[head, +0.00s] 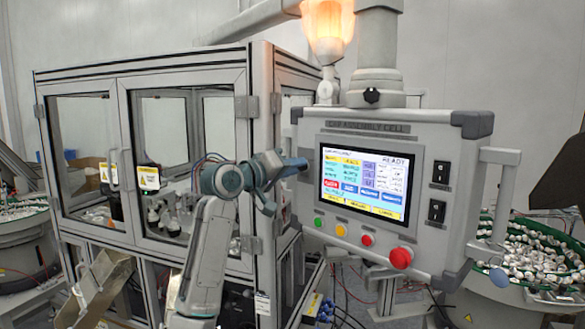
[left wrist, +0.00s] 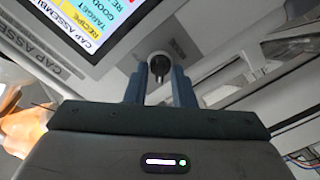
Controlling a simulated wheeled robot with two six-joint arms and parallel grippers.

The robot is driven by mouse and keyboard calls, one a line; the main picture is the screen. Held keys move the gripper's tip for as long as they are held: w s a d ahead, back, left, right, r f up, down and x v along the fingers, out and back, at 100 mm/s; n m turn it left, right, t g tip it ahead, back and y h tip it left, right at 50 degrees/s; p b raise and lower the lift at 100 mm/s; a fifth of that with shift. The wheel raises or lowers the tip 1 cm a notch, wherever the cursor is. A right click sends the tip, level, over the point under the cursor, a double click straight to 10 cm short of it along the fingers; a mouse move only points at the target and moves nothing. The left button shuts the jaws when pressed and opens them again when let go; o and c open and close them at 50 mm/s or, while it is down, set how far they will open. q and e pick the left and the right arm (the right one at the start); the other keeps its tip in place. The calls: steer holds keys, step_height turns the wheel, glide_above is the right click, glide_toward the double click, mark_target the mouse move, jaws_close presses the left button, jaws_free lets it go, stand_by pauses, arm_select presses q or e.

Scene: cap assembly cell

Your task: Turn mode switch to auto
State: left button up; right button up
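A black knob with a pale ring (left wrist: 160,67) sits on the grey control panel, left of the screen's left edge, and looks like the mode switch. My left gripper (left wrist: 159,88) has its two blue fingers apart, one on each side of the knob, with a visible gap. I cannot tell whether the tips reach past it. In the head view my left gripper (head: 297,164) is at the left edge of the panel (head: 450,225) and hides this knob. Its markings are not readable. The lit screen (head: 365,180) shows READY. My right gripper is not in view.
Green, yellow and red buttons (head: 367,240) and a red emergency stop (head: 400,258) line the panel's bottom. Two black switches (head: 437,211) sit right of the screen. The glazed machine enclosure (head: 250,120) stands close to my left arm. A part bowl (head: 530,250) is at right.

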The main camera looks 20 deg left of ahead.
arm_select(q)
jaws_close()
steer(key=shift+s+d+m+b, duration=0.1)
steer(key=shift+m+b, duration=2.25)
steer(key=shift+m, duration=2.1)
steer(key=shift+d+m+b, duration=0.1)
steer(key=shift+m+b, duration=2.25)
steer(key=shift+m, duration=2.1)
steer(key=o, duration=0.9)
jaws_free()
